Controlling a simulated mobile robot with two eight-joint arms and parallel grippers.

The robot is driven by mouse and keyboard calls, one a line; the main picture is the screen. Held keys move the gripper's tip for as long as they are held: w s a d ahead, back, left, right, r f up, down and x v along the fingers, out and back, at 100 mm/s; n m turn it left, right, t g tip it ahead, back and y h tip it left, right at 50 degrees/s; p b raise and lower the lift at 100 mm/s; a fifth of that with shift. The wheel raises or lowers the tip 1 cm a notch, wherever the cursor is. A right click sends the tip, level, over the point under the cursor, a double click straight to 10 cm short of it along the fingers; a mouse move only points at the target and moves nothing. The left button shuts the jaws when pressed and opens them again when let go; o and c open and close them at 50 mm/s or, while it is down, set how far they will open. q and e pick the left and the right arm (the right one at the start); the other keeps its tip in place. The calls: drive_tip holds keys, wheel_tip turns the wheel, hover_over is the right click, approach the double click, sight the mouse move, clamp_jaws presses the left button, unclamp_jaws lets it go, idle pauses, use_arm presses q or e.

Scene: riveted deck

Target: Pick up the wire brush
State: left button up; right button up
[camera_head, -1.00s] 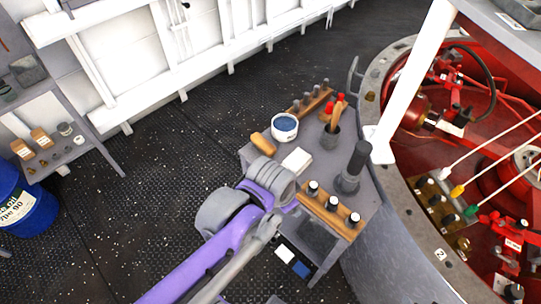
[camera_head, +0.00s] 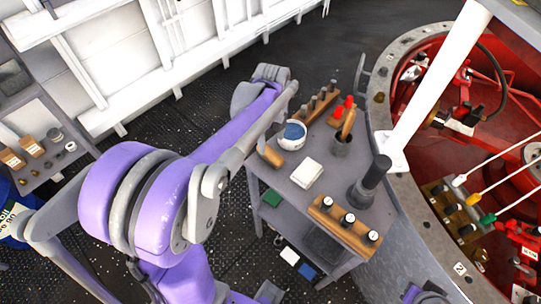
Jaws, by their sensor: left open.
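A wooden-handled piece, which may be the wire brush (camera_head: 270,155), lies at the left edge of the small grey table (camera_head: 285,185). Its bristles cannot be made out. Other wooden handles (camera_head: 347,121) stand in a dark cup (camera_head: 341,145) towards the table's back right. My purple left arm (camera_head: 235,130) reaches in from the lower left, and its far joint (camera_head: 268,78) is up beyond the table's left corner. My left gripper is open and holds nothing that I can see; its fingertips are not clear. My right gripper does not show.
On the table are a white bowl with blue contents (camera_head: 291,135), a white block (camera_head: 306,172), a dark upright cylinder (camera_head: 372,180) and wooden racks (camera_head: 343,225). A red round machine (camera_head: 470,150) stands at the right. Shelves (camera_head: 40,130) are at the left.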

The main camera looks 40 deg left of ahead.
sight(270, 152)
use_arm(q)
drive_tip(key=f, duration=0.7)
drive_tip(key=shift+s+a+f, duration=0.1)
drive_tip(key=shift+s+f, duration=0.05)
drive_tip(key=shift+s, duration=0.05)
clamp_jaws()
